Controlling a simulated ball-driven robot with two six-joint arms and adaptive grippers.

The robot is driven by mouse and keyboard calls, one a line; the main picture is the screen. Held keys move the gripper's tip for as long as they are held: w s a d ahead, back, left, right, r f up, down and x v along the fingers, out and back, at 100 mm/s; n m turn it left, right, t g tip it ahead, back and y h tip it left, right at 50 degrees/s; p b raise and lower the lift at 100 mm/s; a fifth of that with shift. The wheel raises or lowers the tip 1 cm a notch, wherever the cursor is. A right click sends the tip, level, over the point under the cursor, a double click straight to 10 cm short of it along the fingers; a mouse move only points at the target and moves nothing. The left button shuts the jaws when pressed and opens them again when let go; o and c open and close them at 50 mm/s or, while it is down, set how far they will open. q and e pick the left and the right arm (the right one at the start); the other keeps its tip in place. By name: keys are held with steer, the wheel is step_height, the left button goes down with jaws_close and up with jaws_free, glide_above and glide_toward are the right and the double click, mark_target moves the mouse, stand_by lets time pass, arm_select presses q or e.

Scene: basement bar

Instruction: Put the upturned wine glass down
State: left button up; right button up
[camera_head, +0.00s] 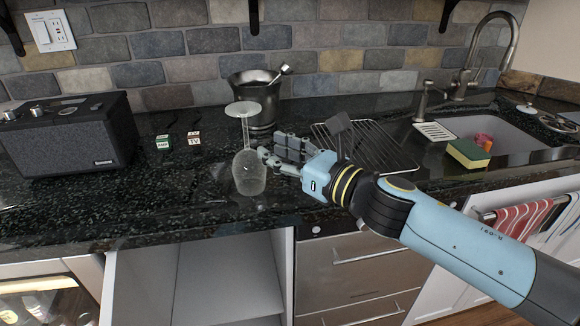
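A clear wine glass (249,175) is upside down, its foot at the top and its bowl at the bottom, over the front part of the dark counter. It looks nearly upright. I cannot tell if its rim touches the counter. My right gripper (268,147) comes in from the right, with its fingertips at the right side of the bowl, just below the stem. I cannot tell whether the fingers grip the glass or only lie beside it. My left gripper is not in view.
A black speaker (68,137) stands at the left, with two small blocks (178,141) right of it. A dark metal bucket (256,98) stands behind the glass. A wire rack (368,146) and a sink with a sponge (468,153) are at the right.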

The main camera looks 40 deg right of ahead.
steer(key=s, duration=0.1)
steer(key=s+b, duration=0.2)
steer(key=shift+s+d, duration=0.25)
steer(key=shift+d, duration=0.05)
stand_by(0.3)
